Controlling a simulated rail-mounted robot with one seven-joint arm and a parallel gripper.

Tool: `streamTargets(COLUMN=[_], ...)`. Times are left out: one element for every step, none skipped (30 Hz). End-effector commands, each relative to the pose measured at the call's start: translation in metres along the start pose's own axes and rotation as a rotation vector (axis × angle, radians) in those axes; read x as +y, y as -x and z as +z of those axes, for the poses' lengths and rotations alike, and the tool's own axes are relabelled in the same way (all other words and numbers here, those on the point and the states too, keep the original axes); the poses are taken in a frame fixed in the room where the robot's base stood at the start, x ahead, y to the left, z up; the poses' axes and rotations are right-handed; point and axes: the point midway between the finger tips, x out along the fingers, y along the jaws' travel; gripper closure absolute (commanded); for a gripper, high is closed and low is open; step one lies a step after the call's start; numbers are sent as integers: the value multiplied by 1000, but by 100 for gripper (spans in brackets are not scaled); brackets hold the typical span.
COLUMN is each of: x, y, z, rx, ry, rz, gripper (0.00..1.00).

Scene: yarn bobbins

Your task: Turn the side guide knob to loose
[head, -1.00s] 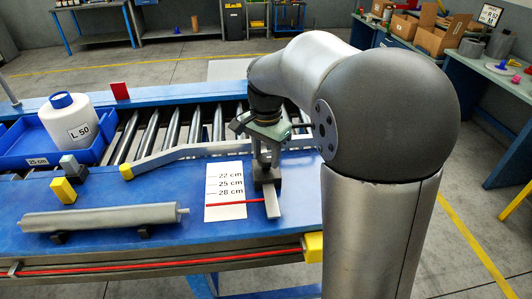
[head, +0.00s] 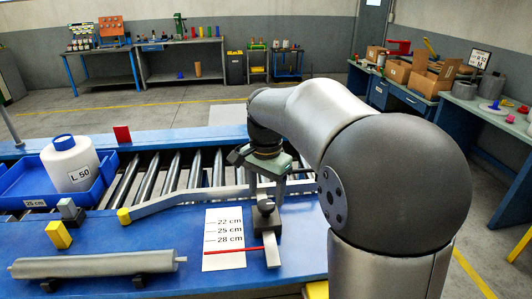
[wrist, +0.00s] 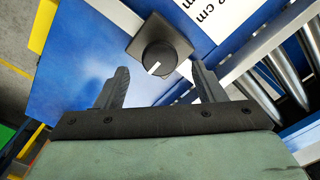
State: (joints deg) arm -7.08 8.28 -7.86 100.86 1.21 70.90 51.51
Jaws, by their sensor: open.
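The side guide knob (wrist: 158,58) is a round black knob with a white pointer line on a dark square plate. In the wrist view its line points toward the lower left of the picture. My gripper (wrist: 160,74) is open and empty, one finger on each side of the knob's line, with the knob just beyond the tips. In the head view my gripper (head: 268,178) hangs over the knob. No loose or tight marking is readable.
A grey roller (head: 95,265), a yellow block (head: 59,236) and a blue tray (head: 40,204) with a white bobbin are further left.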

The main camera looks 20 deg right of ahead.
Motion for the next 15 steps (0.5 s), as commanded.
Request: streamTargets(x=[-1,-1,-1,-1,-1,-1,-1,-1,-1,0,-1,-1,0,0,0], y=[13,21,31,38,46,56,64,71,81,87,94,102,108,113,119], z=[-1,-1,-1,-1,-1,-1,-1,-1,-1,0,-1,-1,-1,0,-1], rx=[4,4,4,3,4,4,4,4,4,4,3,4,3,3,3], ry=[0,0,0,0,0,0,0,0,-1,-1,-1,-1,-1,-1,-1], rz=[-5,-6,-5,-4,-5,-5,-4,-5,-5,-4,-4,-4,-3,-4,-3], gripper=[37,37,37,37,37,37,37,37,37,37,37,37,37,37,37])
